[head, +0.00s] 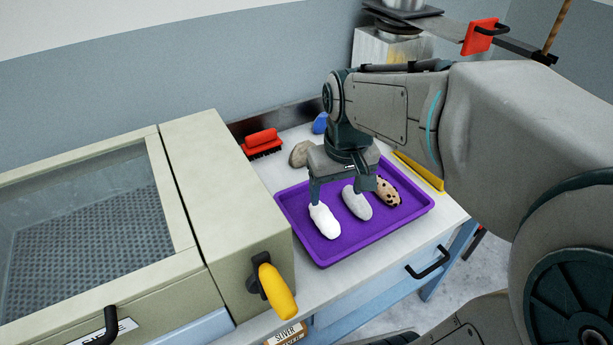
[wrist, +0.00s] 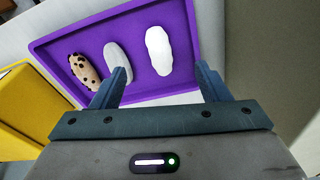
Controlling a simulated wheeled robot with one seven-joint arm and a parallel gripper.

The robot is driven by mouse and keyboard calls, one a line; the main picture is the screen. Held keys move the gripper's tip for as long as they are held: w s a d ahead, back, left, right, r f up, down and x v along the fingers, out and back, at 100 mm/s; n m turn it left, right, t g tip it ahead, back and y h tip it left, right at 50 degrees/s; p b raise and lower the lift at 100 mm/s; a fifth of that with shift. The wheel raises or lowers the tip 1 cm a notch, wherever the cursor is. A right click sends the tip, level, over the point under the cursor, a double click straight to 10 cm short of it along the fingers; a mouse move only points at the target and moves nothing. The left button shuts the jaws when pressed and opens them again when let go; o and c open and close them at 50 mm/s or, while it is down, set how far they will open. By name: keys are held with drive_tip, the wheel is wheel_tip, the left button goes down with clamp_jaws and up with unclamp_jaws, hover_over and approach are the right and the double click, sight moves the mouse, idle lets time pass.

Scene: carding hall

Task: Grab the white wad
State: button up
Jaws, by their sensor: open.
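The white wad (head: 324,221) lies at the left of the purple tray (head: 400,213), beside a grey wad (head: 357,203) and a speckled tan wad (head: 387,191). In the wrist view the white wad (wrist: 158,51) shows beyond the fingertips and between their lines, with the grey wad (wrist: 117,60) near the left finger. My gripper (head: 342,194) is open and empty over the tray. Its two fingers also show in the wrist view (wrist: 162,78). In the head view one finger is close to the white wad; I cannot tell whether they touch.
A red brush (head: 262,142), a tan lump (head: 299,154) and a blue thing (head: 320,123) lie behind the tray. A cream machine with a yellow handle (head: 277,290) stands close on the left. A yellow object (head: 418,171) lies to the tray's right.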

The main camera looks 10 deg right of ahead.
drive_tip(key=n+g, duration=0.2)
approach(321, 207)
wheel_tip(321, 207, down, 5)
drive_tip(key=shift+s+f+b, duration=0.1)
drive_tip(key=shift+f+b, duration=0.15)
drive_tip(key=shift+b, duration=0.35)
drive_tip(key=shift+s+a+f, duration=0.15)
drive_tip(key=shift+f, duration=2.5)
drive_tip(key=c, duration=1)
